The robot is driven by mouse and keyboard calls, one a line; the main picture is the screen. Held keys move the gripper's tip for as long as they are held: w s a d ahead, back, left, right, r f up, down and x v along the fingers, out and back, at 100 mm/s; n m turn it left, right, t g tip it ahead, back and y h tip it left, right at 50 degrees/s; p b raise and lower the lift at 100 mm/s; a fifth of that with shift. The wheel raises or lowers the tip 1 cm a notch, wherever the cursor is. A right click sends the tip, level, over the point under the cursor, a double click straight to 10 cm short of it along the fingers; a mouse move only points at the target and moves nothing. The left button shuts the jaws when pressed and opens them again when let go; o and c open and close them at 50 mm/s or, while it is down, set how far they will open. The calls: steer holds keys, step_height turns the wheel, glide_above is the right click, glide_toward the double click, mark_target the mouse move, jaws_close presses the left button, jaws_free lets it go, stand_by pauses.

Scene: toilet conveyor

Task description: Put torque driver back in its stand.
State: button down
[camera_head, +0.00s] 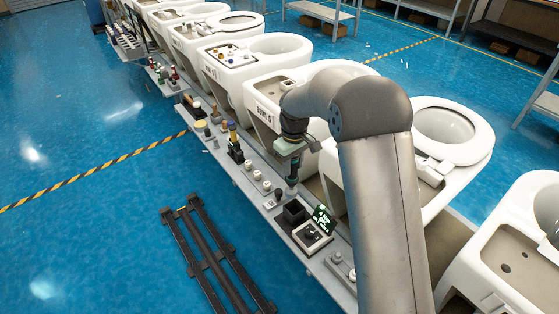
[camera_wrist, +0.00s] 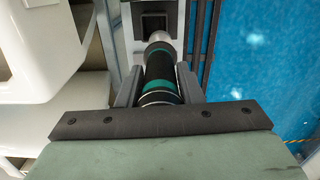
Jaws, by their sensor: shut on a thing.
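The torque driver (camera_wrist: 160,72) is a dark cylinder with teal bands and a silver lower end. My gripper (camera_wrist: 158,87) is shut on it, one finger on each side. In the head view, my gripper (camera_head: 291,168) holds the driver (camera_head: 291,187) about upright over the side shelf. A black square holder (camera_head: 294,210), which looks like the stand, is just below the driver's lower end. The stand's dark opening also shows in the wrist view (camera_wrist: 154,24), just beyond the silver end. I cannot tell whether the tip touches or enters it.
A black-and-white control box (camera_head: 312,236) and a small green-lit display (camera_head: 324,219) stand close to the holder. White knobs (camera_head: 257,175) and a yellow-topped tool (camera_head: 233,135) are farther along the shelf (camera_head: 240,179). White toilets (camera_head: 444,135) line the other side.

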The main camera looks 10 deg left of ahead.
mark_target(297, 178)
steer(key=shift+w+d+f+m, duration=0.3)
steer(key=shift+d+f, duration=0.2)
steer(key=shift+d, duration=0.2)
steer(key=shift+f, duration=0.15)
steer(key=shift+f+b, duration=1.4)
steer(key=shift+f, duration=0.5)
steer(key=shift+s+f+b, duration=0.1)
steer(key=shift+f+b, duration=0.2)
steer(key=shift+f, duration=0.05)
steer(key=shift+f+b, duration=2.35)
steer(key=shift+f, duration=1.4)
steer(key=c, duration=0.9)
jaws_free()
